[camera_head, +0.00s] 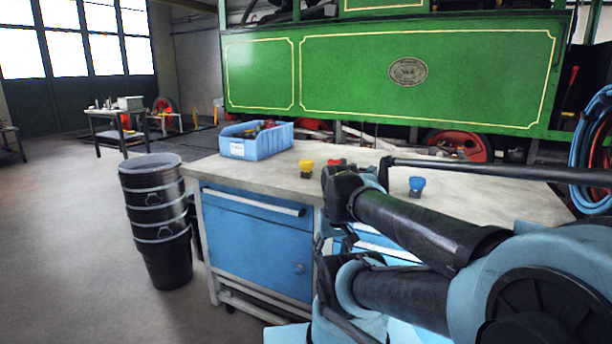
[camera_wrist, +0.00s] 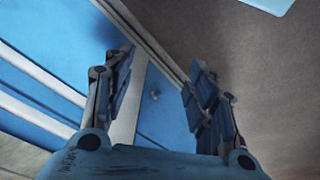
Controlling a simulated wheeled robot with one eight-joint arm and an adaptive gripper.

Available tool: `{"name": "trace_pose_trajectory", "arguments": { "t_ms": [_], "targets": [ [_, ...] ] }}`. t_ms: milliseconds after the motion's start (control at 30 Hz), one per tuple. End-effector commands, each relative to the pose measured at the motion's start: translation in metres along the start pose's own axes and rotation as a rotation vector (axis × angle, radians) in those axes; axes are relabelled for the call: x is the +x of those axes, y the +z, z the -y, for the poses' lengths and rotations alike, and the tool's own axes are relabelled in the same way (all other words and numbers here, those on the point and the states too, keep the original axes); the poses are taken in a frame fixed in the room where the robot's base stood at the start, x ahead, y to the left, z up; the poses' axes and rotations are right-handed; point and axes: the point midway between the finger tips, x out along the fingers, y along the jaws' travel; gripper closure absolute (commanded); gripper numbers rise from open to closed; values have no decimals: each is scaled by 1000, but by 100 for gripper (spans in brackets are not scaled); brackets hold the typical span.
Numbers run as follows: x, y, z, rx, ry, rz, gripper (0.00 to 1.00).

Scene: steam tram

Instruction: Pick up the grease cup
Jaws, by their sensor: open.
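Several small cup-like pieces stand on the workbench (camera_head: 250,170) in the head view: a yellow one (camera_head: 306,168), a red one (camera_head: 337,162) behind it and partly hidden by my arm, and a blue one (camera_head: 417,186) to the right. Each seems to have a dark lower part. I cannot tell from their look which is the grease cup. My gripper (camera_wrist: 157,75) is open and empty in the wrist view, over the blue cabinet front and the floor. None of the cups shows between its fingers. In the head view my arm hides part of the bench.
A blue bin (camera_head: 256,145) with loose items stands at the bench's back left. Stacked black buckets (camera_head: 160,215) stand on the floor at its left end. The green tram (camera_head: 400,75) is behind the bench. Blue hoses (camera_head: 592,145) hang at right. Bench top around the yellow cup is mostly clear.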

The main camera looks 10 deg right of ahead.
Motion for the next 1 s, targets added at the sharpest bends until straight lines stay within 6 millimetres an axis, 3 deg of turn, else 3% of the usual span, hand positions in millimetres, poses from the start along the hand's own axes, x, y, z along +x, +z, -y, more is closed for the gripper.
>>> {"name": "trace_pose_trajectory", "arguments": {
  "t_ms": [133,267,600,1000],
  "targets": [
    [-18,-20,1,-30,-14,-4,30],
    [-48,-59,4,-83,-36,-14,30],
    [-121,-183,-2,-259,-100,-56,30],
    [-176,-335,-27,-460,-159,-132,30]
  ]
}}
